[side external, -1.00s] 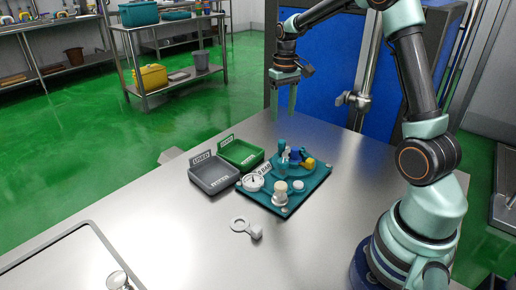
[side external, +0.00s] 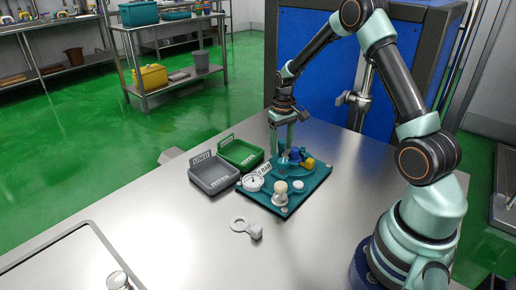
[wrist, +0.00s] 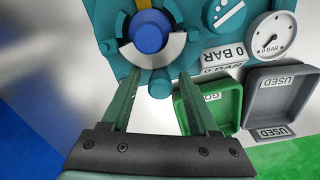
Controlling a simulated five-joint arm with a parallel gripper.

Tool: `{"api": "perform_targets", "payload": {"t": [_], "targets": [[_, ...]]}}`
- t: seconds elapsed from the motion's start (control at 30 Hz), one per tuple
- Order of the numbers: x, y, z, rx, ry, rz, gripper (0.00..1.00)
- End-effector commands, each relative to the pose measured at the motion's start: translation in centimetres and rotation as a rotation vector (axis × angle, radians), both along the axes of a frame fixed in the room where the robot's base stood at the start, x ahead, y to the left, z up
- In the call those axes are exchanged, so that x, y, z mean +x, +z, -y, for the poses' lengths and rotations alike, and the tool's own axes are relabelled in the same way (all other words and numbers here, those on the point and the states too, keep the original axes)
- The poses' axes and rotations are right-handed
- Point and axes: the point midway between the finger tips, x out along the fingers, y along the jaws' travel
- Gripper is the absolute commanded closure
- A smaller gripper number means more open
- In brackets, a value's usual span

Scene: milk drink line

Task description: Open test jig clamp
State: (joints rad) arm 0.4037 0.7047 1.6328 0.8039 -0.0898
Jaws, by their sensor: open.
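The teal test jig (side external: 312,186) lies on the steel table with a blue round part (wrist: 150,36), a yellow piece (side external: 308,162) and a 0 BAR gauge (side external: 253,182). My gripper (side external: 283,150) is above the far side of the jig, fingers pointing down and open. In the wrist view, a short teal post (wrist: 160,86), seemingly the clamp lever's end, shows between and just beyond the fingertips (wrist: 158,78). Contact cannot be told. A silver half ring (wrist: 170,48) curves around the blue part. My fingers partly hide the clamp in the side view.
A green tray (side external: 258,159) and a grey tray labelled USED (side external: 213,184) stand left of the jig. A pale ring-shaped piece (side external: 255,232) lies in front. A cream-topped cylinder (side external: 280,196) stands on the jig's near corner. The table's front is mostly clear.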

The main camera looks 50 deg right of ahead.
Motion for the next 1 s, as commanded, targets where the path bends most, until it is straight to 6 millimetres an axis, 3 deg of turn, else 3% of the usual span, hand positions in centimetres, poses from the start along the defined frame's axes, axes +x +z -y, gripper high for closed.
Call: {"api": "perform_targets", "payload": {"t": [0.27, 0.4, 0.43, 1.0], "targets": [[0.00, -0.13, 0.00, 0.000, 0.000, 0.000, 0.39], [0.00, -0.11, 0.00, 0.000, 0.000, 0.000, 0.93], [0.00, -0.11, 0.00, 0.000, 0.000, 0.000, 1.00], [0.00, -0.07, 0.00, 0.000, 0.000, 0.000, 1.00]]}}
